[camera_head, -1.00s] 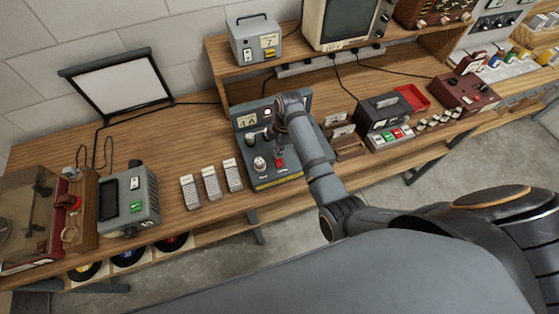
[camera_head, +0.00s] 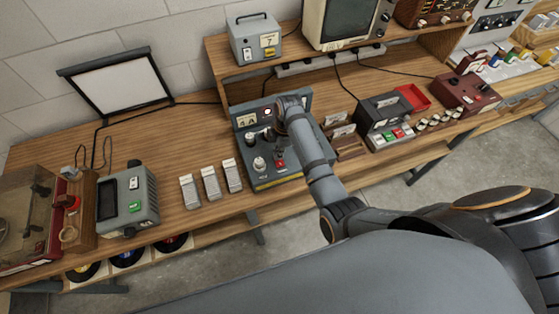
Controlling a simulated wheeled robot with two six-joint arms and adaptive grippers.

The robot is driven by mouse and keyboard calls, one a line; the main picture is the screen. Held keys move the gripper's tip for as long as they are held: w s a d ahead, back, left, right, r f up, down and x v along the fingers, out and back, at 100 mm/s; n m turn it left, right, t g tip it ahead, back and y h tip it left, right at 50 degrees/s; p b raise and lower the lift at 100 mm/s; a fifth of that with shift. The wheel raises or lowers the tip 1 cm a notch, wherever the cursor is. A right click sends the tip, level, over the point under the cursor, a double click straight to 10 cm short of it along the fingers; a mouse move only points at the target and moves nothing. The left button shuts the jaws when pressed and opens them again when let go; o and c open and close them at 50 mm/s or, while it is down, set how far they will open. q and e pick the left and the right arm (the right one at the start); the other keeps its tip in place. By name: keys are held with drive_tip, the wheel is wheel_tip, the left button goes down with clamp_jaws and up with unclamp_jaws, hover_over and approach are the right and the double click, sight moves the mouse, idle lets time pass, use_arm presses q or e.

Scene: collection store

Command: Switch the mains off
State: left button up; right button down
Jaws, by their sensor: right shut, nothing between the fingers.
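A blue-grey control unit (camera_head: 290,182) stands on the bench in the middle, with a label and small fittings on its upright back panel. A small red control (camera_head: 281,163) sits on its sloping top, beside a pale round knob (camera_head: 260,164). Which part is the mains switch cannot be read at this size. My right gripper (camera_head: 269,136) is shut and empty, low over the rear part of the unit, behind the red control. My right wrist and forearm hide part of the panel and the unit's right side. Contact cannot be made out. My left gripper is out of view.
Several pale remote-like blocks (camera_head: 210,184) and a grey device with a green button (camera_head: 137,206) lie to the left. A black device (camera_head: 381,112) and a red tray (camera_head: 412,97) stand to the right. A shelf with a grey box (camera_head: 255,43) rises behind.

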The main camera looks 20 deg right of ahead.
drive_tip(key=shift+f, duration=0.1)
wheel_tip(320, 180, up, 3)
drive_tip(key=shift+f+p, duration=0.1)
drive_tip(key=shift+p, duration=1.1)
drive_tip(key=shift+r, duration=2.15)
